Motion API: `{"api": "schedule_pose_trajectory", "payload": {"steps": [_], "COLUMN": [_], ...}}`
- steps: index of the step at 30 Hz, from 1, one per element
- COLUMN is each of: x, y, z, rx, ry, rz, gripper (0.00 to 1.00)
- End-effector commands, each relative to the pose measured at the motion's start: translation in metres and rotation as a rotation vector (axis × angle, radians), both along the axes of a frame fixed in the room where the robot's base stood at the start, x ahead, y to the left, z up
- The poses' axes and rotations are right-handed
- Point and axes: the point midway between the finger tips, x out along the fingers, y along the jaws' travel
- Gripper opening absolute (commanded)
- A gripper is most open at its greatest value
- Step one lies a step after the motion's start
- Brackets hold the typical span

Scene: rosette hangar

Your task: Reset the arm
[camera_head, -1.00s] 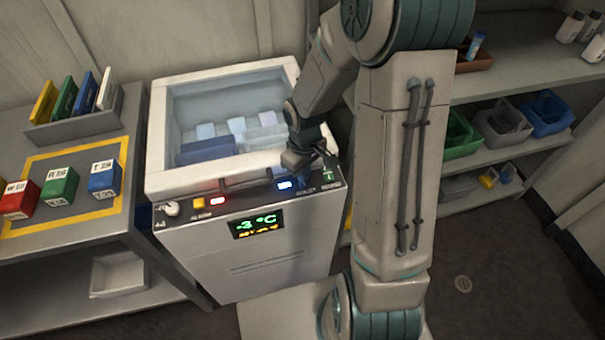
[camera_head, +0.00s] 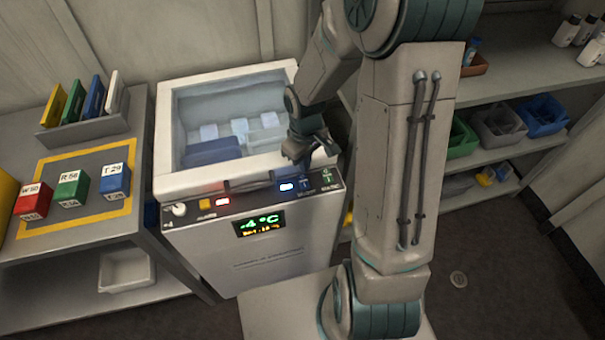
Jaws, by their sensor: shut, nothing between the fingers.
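My arm rises in front of the camera and bends down to the left. My gripper (camera_head: 304,160) is at its end, shut and empty, pointing down over the front right rim of the open chest freezer (camera_head: 175,150). The fingers are small and dark. They are just above or in front of the control panel (camera_head: 250,198); I cannot tell whether they touch anything. The panel has a white knob, a yellow button, a red light, a blue light and small blue and green switches at its right. Its display (camera_head: 259,223) reads -4 °C in green.
A bench at left holds red (camera_head: 34,201), green (camera_head: 70,189) and blue (camera_head: 115,182) labelled blocks, and a rack (camera_head: 85,132) of coloured plates. Shelves at right hold green, grey and blue bins (camera_head: 543,116) and bottles. Open floor lies at lower right.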

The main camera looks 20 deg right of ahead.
Motion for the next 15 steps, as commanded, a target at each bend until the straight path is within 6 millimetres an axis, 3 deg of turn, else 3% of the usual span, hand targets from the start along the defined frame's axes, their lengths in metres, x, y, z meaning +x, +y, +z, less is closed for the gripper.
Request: {"api": "schedule_pose_trajectory", "payload": {"steps": [10,15], "x": [-0.001,-0.011], "y": [-0.001,-0.004], "z": [0.005,0.039], "rx": [-0.006,-0.035], "ry": [-0.006,-0.044], "rz": [-0.008,-0.066], "gripper": [0.0,0.0]}}
